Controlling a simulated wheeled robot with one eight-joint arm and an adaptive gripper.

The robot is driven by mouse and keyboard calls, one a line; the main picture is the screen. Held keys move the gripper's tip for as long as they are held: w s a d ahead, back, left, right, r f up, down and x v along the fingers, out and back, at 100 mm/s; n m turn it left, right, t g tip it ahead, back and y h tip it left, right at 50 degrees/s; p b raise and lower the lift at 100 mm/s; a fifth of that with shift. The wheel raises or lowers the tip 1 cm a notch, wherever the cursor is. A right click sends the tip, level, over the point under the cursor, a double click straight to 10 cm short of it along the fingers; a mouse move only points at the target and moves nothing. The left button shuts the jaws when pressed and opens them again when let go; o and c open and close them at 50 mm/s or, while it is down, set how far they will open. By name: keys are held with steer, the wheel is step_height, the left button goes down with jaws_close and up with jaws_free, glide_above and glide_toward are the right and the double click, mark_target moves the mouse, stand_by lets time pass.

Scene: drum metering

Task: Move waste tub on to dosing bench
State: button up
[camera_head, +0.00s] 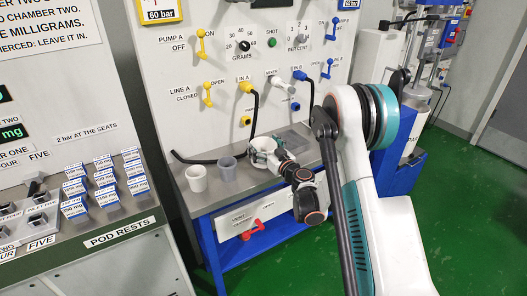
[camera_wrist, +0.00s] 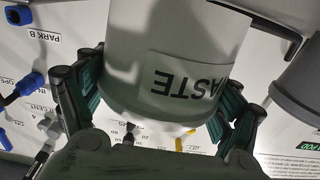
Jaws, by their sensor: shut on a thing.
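The waste tub (camera_wrist: 185,70) is white, with a label reading WASTE upside down in the wrist view. My gripper (camera_wrist: 160,112) is shut on it, with dark green fingers on both sides of its wall. In the head view the white tub (camera_head: 262,146) is at the end of my arm, over the dosing bench (camera_head: 297,139). My gripper (camera_head: 270,156) partly hides it. I cannot tell whether the tub's base touches the bench top.
A white cup (camera_head: 196,179) and a grey cup (camera_head: 228,169) stand to the left on the bench. A black hose (camera_head: 205,160) lies behind them, below a panel of valves. Open green floor lies at right.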

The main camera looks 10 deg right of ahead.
steer(key=shift+f, duration=0.45)
steer(key=shift+f, duration=0.1)
steer(key=o, duration=1.1)
steer(key=shift+c, duration=0.2)
